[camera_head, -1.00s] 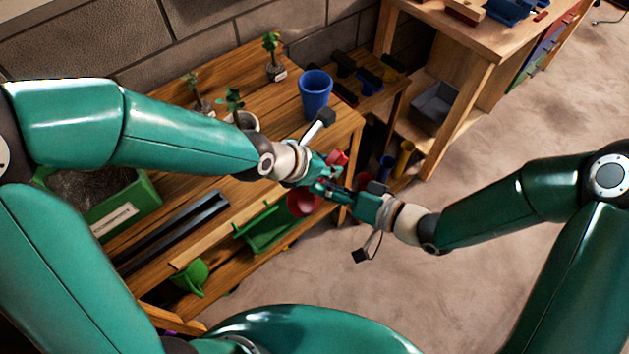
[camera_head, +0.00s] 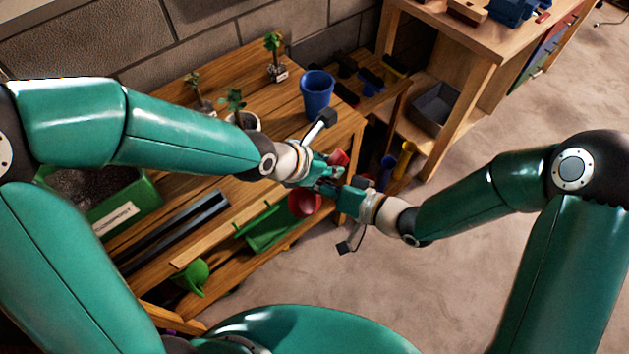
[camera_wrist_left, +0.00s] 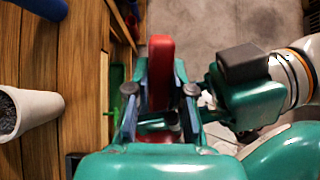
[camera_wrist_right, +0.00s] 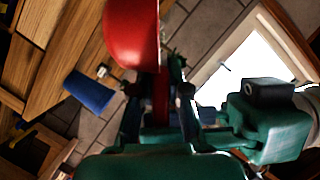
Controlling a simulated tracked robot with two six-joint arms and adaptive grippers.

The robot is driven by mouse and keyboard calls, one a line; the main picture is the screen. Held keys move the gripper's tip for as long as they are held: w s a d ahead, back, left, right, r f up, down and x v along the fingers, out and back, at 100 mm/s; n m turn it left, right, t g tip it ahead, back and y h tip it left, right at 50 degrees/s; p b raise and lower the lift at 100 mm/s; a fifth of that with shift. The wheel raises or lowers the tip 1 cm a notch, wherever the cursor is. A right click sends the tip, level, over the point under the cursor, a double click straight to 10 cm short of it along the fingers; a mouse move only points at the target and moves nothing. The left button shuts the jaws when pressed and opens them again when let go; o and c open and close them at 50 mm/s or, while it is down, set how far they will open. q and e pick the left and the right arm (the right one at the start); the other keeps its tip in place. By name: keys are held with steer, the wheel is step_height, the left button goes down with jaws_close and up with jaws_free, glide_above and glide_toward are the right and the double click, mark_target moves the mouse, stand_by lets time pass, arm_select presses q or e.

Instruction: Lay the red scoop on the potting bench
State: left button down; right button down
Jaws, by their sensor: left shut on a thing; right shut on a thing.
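The red scoop (camera_head: 304,203) is held in the air by both grippers, by the front right corner of the wooden potting bench (camera_head: 279,112). My left gripper (camera_head: 322,178) is shut on its handle. In the left wrist view, the red handle (camera_wrist_left: 160,65) stands up between the fingers. My right gripper (camera_head: 338,187) meets the left one from the right and is also shut on the scoop. The right wrist view shows the rounded red bowl (camera_wrist_right: 130,35) beyond the fingers and the handle between them. The fingers hide part of the handle.
A blue pot (camera_head: 317,92) stands at the bench's right end, near potted seedlings (camera_head: 274,60). A green compost box (camera_head: 128,208) is at the left. Clear bench top lies around the blue pot.

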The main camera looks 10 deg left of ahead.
arm_select(q)
steer(key=c, duration=0.9)
jaws_free()
steer(key=shift+c, duration=0.2)
steer(key=shift+r, duration=0.1)
